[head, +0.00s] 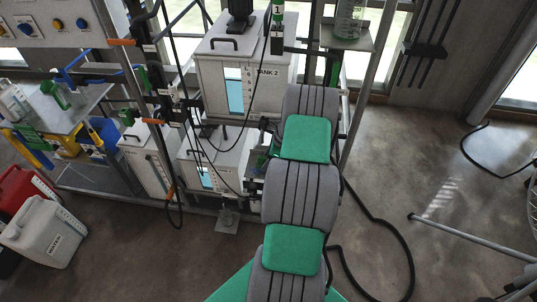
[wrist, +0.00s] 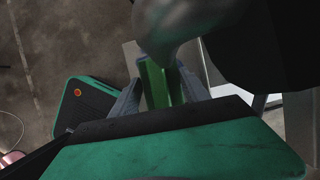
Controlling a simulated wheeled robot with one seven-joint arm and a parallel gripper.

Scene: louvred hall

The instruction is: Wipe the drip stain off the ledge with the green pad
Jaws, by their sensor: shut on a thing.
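My gripper (wrist: 160,72) shows in the wrist view with its two grey fingers closed on a green block-like thing, which I take for the green pad (wrist: 154,88). A rounded grey shape hides the pad's upper end. A pale flat edge (wrist: 131,56) shows just beyond the fingers; it may be the ledge, but I cannot tell whether the pad touches it. In the head view my own grey and green arm covers the gripper and most of the space in front of it. No drip stain can be made out in either view.
A rig with a white tank marked TANK 2 (head: 218,82) and smaller white tanks (head: 210,160) stands behind and left of my arm. Dark cables hang in front of it. A white can (head: 45,232) and a red can (head: 22,188) stand at left. Floor at right is mostly clear.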

